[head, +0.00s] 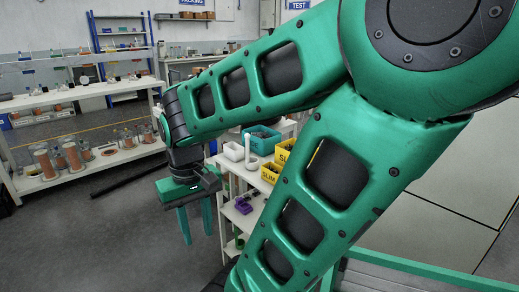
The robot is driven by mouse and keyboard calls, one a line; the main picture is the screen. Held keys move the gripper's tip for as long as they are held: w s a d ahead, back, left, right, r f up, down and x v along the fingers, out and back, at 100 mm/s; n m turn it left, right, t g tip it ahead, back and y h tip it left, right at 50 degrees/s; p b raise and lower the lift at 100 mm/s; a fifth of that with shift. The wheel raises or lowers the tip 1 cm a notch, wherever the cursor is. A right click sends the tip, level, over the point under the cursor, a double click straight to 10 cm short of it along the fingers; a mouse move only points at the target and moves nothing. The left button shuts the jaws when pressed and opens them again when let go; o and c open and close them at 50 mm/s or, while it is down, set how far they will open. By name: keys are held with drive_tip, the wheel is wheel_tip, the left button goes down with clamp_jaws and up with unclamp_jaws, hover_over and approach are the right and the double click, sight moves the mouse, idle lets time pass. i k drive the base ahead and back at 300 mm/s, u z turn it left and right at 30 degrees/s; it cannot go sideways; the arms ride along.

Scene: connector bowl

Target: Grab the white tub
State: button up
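A small white tub (233,151) stands on the top of the white shelf unit right of my gripper, beside a teal bin. A white upright piece (249,158) stands close to its right side; I cannot tell whether they touch. My gripper (196,222) hangs pointing down, left of the shelf unit and lower in the picture than the tub. Its two green fingers are apart with nothing between them. My arm crosses above and to the right of the tub and hides part of the shelf unit.
A teal bin (262,139) with dark contents and a yellow bin (270,173) sit near the tub. A purple item (243,206) lies on a lower shelf. White racks with jars (72,155) stand at left. The grey floor (110,235) left of my gripper is clear.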

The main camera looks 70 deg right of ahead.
sight(236, 152)
drive_tip(key=z, duration=0.5)
drive_tip(key=i, duration=0.85)
drive_tip(key=z, duration=0.5)
